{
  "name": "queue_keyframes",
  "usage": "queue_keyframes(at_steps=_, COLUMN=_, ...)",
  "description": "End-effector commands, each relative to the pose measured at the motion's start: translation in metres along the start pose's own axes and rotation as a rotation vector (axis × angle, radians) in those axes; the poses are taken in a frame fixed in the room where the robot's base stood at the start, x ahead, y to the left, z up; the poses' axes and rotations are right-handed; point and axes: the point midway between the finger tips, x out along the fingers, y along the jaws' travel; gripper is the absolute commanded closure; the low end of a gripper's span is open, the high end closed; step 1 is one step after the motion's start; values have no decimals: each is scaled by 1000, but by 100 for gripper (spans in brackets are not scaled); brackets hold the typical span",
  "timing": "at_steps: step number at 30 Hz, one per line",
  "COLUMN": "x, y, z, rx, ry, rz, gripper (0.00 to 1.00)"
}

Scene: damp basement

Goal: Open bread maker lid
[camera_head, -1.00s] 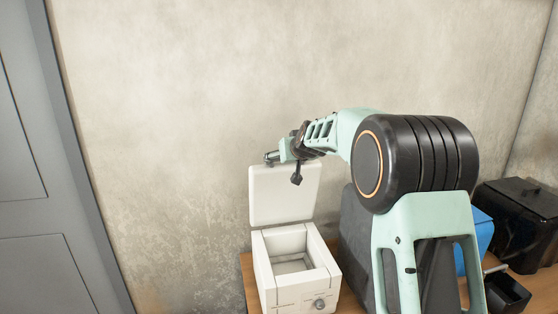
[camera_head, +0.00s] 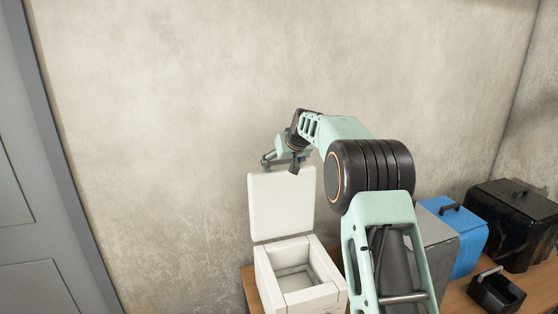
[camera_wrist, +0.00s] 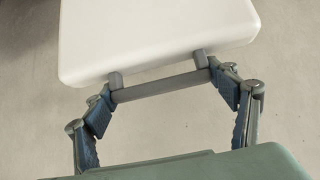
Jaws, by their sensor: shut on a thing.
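The white bread maker (camera_head: 263,284) stands on the wooden table with its inside showing from above. Its white lid (camera_head: 281,203) stands upright at the back of the body, so the top is open. The lid also shows in the wrist view (camera_wrist: 155,35), with a grey bar handle (camera_wrist: 160,85) on its edge. My gripper (camera_head: 267,161) is at the top edge of the lid. In the wrist view my gripper (camera_wrist: 165,84) has a finger at each end of the handle and is shut on it. The handle is hard to make out in the head view.
Right of the bread maker, partly behind my arm, stand a grey box (camera_head: 438,246), a blue box (camera_head: 465,240) and a black box (camera_head: 515,225). A small black open bin (camera_head: 497,292) is in front. A bare wall rises behind; a grey door (camera_head: 50,200) is at left.

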Motion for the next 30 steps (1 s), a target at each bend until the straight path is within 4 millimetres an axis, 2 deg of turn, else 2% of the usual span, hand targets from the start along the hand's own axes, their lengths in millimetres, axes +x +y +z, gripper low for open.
queue_keyframes(at_steps=1, x=-3, y=2, z=-8, rx=1, ry=3, rz=2, gripper=65)
queue_keyframes(at_steps=26, x=3, y=10, z=-10, rx=0, ry=-42, rz=2, gripper=65)
queue_keyframes(at_steps=27, x=3, y=10, z=-10, rx=0, ry=-42, rz=2, gripper=18)
queue_keyframes(at_steps=30, x=3, y=10, z=-9, rx=0, ry=-44, rz=2, gripper=7)
